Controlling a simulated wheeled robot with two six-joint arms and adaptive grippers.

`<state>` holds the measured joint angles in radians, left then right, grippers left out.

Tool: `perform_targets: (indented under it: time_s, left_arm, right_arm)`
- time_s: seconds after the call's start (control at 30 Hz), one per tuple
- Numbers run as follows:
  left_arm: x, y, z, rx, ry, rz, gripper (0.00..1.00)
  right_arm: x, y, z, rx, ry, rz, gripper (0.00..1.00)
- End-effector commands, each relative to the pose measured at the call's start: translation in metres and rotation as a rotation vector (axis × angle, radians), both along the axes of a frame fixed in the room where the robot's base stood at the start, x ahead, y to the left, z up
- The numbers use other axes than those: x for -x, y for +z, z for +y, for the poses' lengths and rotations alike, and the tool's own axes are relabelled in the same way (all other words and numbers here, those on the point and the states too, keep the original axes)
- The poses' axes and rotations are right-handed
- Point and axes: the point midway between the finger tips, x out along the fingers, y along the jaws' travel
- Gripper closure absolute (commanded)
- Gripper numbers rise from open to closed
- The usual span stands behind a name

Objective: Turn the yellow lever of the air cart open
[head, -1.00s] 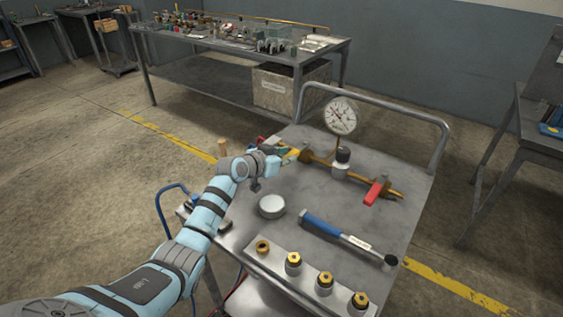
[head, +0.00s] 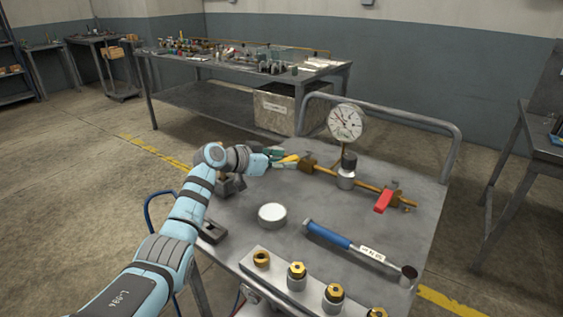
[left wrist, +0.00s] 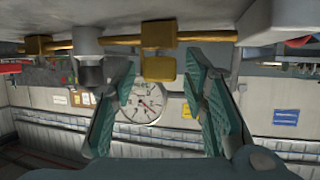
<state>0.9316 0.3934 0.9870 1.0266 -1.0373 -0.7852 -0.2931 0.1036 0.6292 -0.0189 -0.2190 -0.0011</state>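The air cart (head: 330,225) stands in front of me with a brass pipe (head: 368,187) along its far side. The yellow lever (head: 288,160) is at the left end of the pipe and points left from a brass valve body (head: 308,163). My left gripper (head: 276,156) is at the lever's outer end. In the left wrist view the yellow lever (left wrist: 159,67) lies between the two teal fingers (left wrist: 162,75), with gaps showing beside it. The fingers are apart. My right gripper is in neither view.
A pressure gauge (head: 346,122) stands on the pipe, with a red lever (head: 383,201) to its right. A round tin (head: 272,215), a blue-handled tool (head: 330,236) and a fittings strip (head: 318,296) lie nearer me. The cart's rail (head: 400,118) runs behind.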

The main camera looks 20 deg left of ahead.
Motion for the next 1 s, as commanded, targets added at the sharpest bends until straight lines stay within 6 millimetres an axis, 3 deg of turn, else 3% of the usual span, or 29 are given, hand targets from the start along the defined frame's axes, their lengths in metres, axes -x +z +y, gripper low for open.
perform_targets:
  time_s: [0.27, 0.7, 1.0]
  left_arm:
    - [0.006, 0.004, 0.005, -0.002, 0.004, -0.004, 0.60]
    - [0.091, 0.042, 0.049, -0.003, 0.003, -0.001, 0.60]
    - [0.098, 0.046, 0.051, 0.000, 0.000, 0.000, 0.60]
  right_arm:
    - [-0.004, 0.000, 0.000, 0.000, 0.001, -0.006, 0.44]
    - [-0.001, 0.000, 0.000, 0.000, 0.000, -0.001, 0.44]
    - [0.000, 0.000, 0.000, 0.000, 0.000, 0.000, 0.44]
